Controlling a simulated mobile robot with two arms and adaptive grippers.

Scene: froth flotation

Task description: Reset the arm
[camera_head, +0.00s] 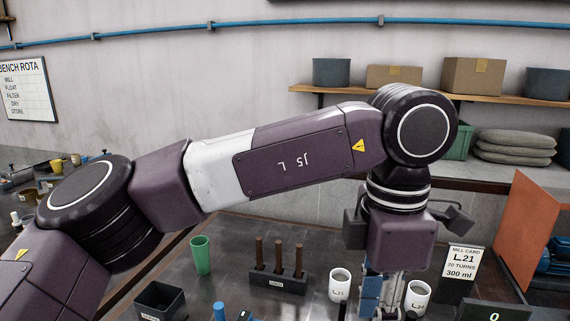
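My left arm comes in from the left and crosses the middle of the head view. Its wrist bends down over the dark bench (235,292). My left gripper (384,306) points down between two white labelled cups, the left cup (339,287) and the right cup (417,297). The lower part of the gripper is cut off by the bottom edge, so its fingertips and anything between them cannot be made out. A blue part shows at the gripper's left side. My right gripper is not in view.
A green cup (201,256), a rack with brown rods (277,282) and a black bin (160,302) stand left of the gripper. A mill card (463,262), a display reading 0 (494,314) and an orange panel (524,235) stand right. Shelves line the back wall.

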